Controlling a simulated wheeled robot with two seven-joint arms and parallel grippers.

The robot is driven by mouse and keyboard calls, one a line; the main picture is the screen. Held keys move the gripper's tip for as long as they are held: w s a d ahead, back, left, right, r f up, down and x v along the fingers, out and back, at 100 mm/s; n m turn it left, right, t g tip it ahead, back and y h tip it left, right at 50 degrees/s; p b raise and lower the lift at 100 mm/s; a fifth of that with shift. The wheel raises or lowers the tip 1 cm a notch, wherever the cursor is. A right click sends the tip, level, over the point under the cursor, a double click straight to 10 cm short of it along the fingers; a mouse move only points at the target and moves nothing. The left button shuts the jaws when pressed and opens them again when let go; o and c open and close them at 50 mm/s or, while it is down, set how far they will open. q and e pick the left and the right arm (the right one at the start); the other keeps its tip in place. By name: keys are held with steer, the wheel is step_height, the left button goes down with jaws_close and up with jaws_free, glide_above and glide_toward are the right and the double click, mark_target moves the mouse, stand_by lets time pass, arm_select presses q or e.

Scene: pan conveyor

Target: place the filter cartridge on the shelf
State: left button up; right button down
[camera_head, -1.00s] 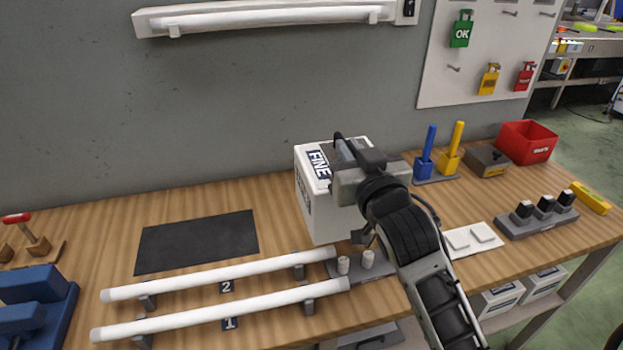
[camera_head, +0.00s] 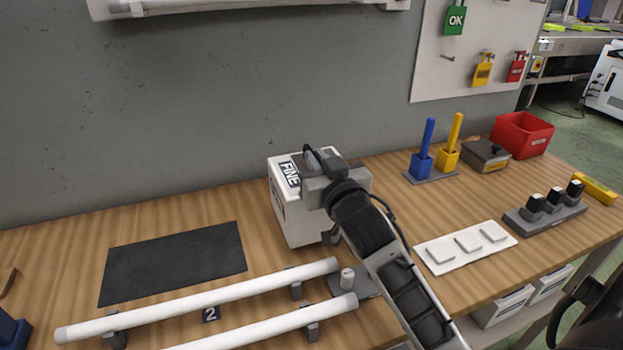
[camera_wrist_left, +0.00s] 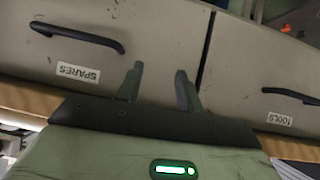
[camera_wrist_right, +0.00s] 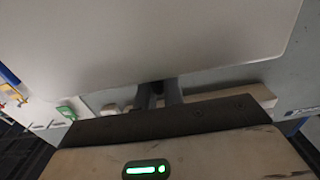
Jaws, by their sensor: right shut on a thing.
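The filter cartridge (camera_head: 300,215) is a white box marked FINE, in the middle of the head view near the wall. My right gripper (camera_head: 322,180) is shut on it from its right side; the fingertips are mostly hidden. In the right wrist view, the cartridge's pale face (camera_wrist_right: 150,40) fills the top, beyond the close-set fingers (camera_wrist_right: 159,95). I cannot tell if its base touches the bench. My left gripper (camera_wrist_left: 158,85) is open and empty in front of drawers marked SPARES and TOOLS. The lower shelf (camera_head: 490,325) under the bench's right end holds white boxes (camera_head: 503,307).
A black mat (camera_head: 175,262) lies left of the cartridge. White tubes (camera_head: 200,300) on grey holders lie in front. To the right are a white plate with pads (camera_head: 467,247), blue and yellow handles (camera_head: 424,150), a red bin (camera_head: 523,135) and a switch block (camera_head: 545,213).

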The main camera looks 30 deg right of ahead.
steer(key=shift+s+f+b, duration=0.1)
steer(key=shift+f+b, duration=0.6)
steer(key=shift+f, duration=0.25)
steer(key=shift+f, duration=0.1)
steer(key=shift+f, duration=0.15)
steer(key=c, duration=1.5)
jaws_free()
steer(key=shift+f, duration=0.1)
